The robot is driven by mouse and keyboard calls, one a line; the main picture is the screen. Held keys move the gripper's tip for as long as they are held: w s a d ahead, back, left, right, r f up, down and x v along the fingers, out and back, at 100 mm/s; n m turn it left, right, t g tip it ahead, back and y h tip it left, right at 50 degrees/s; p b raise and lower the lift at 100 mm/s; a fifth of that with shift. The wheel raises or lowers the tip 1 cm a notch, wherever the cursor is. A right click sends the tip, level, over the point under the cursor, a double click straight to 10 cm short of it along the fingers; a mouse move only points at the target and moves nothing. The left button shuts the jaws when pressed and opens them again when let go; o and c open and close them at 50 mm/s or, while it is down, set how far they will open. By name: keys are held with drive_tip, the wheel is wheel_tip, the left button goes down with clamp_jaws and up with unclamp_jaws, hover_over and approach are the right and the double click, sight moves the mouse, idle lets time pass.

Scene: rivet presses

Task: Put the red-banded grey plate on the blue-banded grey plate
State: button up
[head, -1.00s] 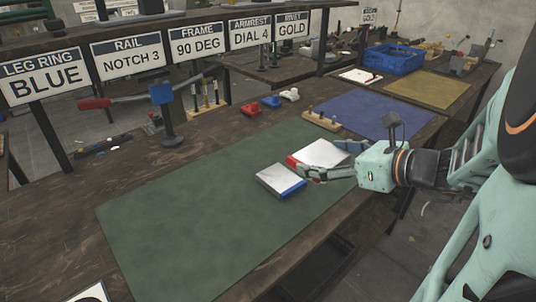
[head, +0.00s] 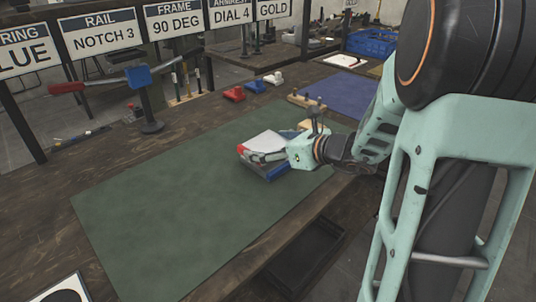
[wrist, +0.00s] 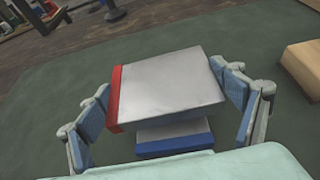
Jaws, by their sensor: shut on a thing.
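The red-banded grey plate (head: 266,141) is between the fingers of my gripper (head: 264,155), which is shut on it. In the wrist view the plate (wrist: 168,85) lies across the gripper (wrist: 168,103), with its red band at the left finger. The blue-banded grey plate (head: 271,173) is on the green mat, under the held plate and partly hidden by it and my gripper. In the wrist view its blue-banded end (wrist: 174,143) shows below the held plate's near edge. I cannot tell whether the two plates touch.
The green mat (head: 165,215) is clear to the left. A pale wooden block (wrist: 304,66) is close on the right. Behind are a pegged wooden block (head: 307,102), red parts (head: 234,94) and a blue-headed press (head: 139,78). A blue mat (head: 345,92) lies farther right.

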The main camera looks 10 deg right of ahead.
drive_tip(key=shift+f, duration=1)
drive_tip(key=shift+f+b, duration=0.2)
drive_tip(key=shift+b, duration=0.15)
drive_tip(key=o, duration=1.7)
drive_tip(key=shift+c, duration=0.2)
drive_tip(key=shift+s+d+r+p, duration=0.1)
drive_tip(key=shift+r+p, duration=0.15)
drive_tip(key=shift+p, duration=0.05)
drive_tip(key=p+v, duration=0.2)
drive_tip(key=v, duration=0.9)
drive_tip(key=shift+s+d+p, duration=0.2)
drive_tip(key=shift+s+p, duration=0.1)
drive_tip(key=shift+s, duration=0.1)
